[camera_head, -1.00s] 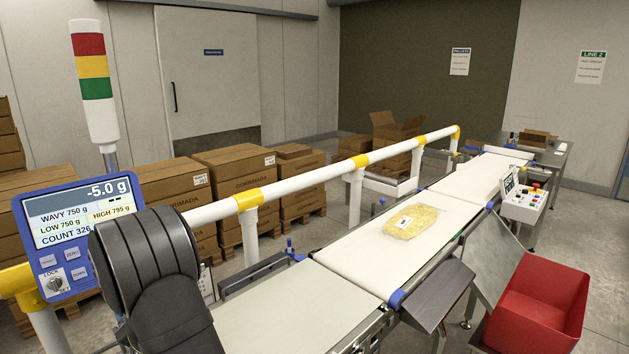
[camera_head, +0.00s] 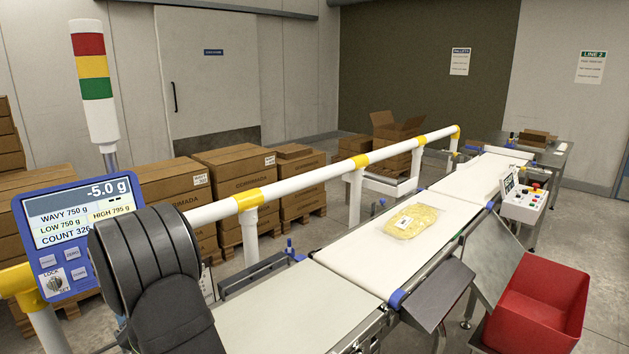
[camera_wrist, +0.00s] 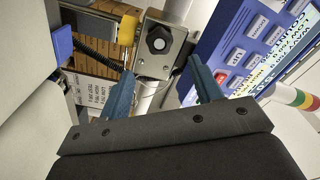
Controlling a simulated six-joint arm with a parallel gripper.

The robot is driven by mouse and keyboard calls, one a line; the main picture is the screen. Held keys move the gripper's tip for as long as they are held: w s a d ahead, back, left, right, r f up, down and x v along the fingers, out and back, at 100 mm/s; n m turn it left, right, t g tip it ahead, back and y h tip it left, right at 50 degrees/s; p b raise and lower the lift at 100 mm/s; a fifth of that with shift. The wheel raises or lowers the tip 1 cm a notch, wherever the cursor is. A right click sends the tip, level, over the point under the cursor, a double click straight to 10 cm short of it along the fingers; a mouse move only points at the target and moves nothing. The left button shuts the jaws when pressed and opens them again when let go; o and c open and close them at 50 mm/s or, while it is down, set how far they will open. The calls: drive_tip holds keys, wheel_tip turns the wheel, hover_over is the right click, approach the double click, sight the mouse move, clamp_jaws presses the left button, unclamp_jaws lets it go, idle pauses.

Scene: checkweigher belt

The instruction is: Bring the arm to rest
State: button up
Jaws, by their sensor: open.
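My gripper (camera_wrist: 162,70) shows in the wrist view with its two blue fingers apart and nothing held between them. A metal box with a black knob (camera_wrist: 159,39) shows beyond the fingertips; the distance to it is hard to tell. In the head view, my dark arm (camera_head: 150,270) stands at the left front, partly in front of the blue display panel (camera_head: 75,225). The gripper itself is not visible there.
A yellow bag (camera_head: 418,219) lies flat on the white belt (camera_head: 350,262). A white guard rail (camera_head: 310,178) with yellow joints runs behind the belt. A red bin (camera_head: 540,310) stands at the right front. Cartons (camera_head: 240,172) on pallets stand behind the rail.

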drive_tip(key=w+a+n, duration=0.6)
drive_tip(key=n, duration=1.1)
drive_tip(key=shift+w+a, duration=0.2)
idle(0.6)
idle(1.5)
